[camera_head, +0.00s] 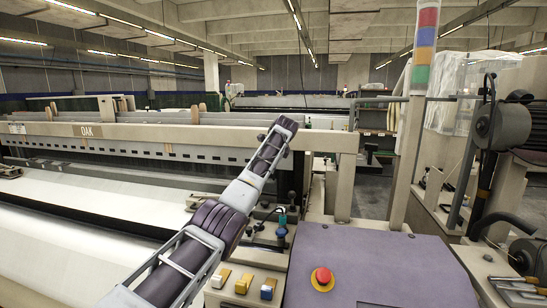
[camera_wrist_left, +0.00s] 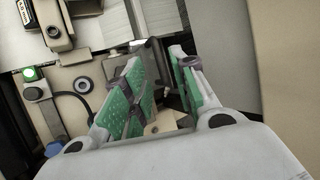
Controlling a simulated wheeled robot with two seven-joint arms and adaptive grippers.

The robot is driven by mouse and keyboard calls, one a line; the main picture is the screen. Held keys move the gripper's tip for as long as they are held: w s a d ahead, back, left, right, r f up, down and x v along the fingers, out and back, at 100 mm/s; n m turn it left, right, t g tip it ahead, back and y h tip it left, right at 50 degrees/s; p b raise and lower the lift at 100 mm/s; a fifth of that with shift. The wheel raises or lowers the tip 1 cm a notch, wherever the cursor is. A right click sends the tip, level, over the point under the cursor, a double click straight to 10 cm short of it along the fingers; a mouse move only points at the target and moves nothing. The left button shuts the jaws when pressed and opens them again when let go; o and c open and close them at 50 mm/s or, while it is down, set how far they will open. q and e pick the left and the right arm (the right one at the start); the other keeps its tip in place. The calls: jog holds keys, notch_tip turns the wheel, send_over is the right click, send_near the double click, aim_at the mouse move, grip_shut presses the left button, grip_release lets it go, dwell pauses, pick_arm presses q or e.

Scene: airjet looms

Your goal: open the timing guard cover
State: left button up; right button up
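A purple cover panel (camera_head: 385,265) with a red emergency button (camera_head: 322,278) lies at the front right of the loom in the head view. It looks shut; I cannot tell for certain that it is the timing guard cover. My left arm reaches up from the bottom over the loom's end, and its hand is hidden in the head view. In the left wrist view my left gripper (camera_wrist_left: 160,58) has its two green-padded fingers apart. Dark machine parts show between and beyond them, and nothing is clearly held. My right gripper is in neither view.
Yellow, white and blue push buttons (camera_head: 241,284) stand beside the purple panel. A beige post (camera_head: 408,165) with a coloured light stack rises behind it. In the wrist view a beige surface (camera_wrist_left: 290,60) fills the right side, and a green knob (camera_wrist_left: 31,75) is at left.

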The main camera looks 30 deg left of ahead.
pick_arm(q)
jog(key=v, duration=0.6)
jog(key=shift+d+r, duration=0.1)
dwell(0.5)
